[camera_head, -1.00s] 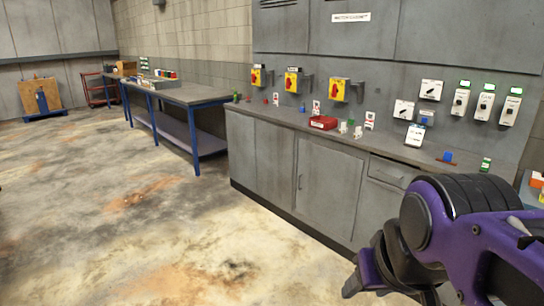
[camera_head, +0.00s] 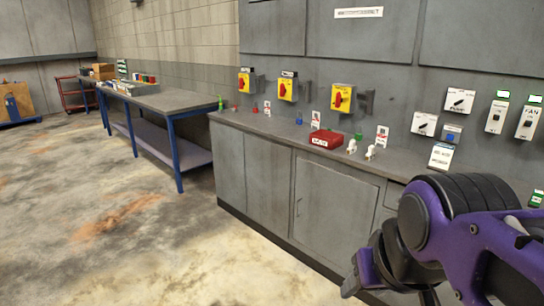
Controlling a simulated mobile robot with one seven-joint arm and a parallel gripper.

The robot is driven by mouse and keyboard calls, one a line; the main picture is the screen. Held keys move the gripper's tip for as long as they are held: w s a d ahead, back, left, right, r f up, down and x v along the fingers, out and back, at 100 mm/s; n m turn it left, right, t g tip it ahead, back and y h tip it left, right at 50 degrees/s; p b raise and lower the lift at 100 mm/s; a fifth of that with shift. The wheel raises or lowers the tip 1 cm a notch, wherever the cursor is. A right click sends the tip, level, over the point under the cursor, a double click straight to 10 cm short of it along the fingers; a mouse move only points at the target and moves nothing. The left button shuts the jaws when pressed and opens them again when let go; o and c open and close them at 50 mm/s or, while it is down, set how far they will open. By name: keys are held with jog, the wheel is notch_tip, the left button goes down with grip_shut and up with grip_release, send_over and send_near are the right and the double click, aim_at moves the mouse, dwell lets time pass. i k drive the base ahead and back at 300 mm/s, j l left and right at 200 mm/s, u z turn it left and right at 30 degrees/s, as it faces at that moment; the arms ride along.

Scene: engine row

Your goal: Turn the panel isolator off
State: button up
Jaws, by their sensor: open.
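Three yellow isolator boxes with red rotary handles are on the grey wall panel above the counter: a left one (camera_head: 246,83), a middle one (camera_head: 287,88) and a right one (camera_head: 341,98). Small labels sit above them, too small to read, so I cannot tell which is the panel isolator. The exact handle positions are also unclear. My gripper (camera_head: 357,280) shows only partly at the lower right, below my purple and black arm. It is open and far from the isolators, touching nothing visible.
The grey counter (camera_head: 262,124) below holds a red box (camera_head: 326,139), small tags and padlock-like items. White switch boxes (camera_head: 496,116) are on the wall at right. A blue-legged workbench (camera_head: 165,101) stands at left. The floor in front is clear.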

aim_at(339, 100)
jog(key=i+j+z, duration=0.25)
jog(key=i, duration=0.35)
jog(key=i+j+z, duration=0.2)
jog(key=i+j, duration=0.25)
jog(key=i, duration=0.15)
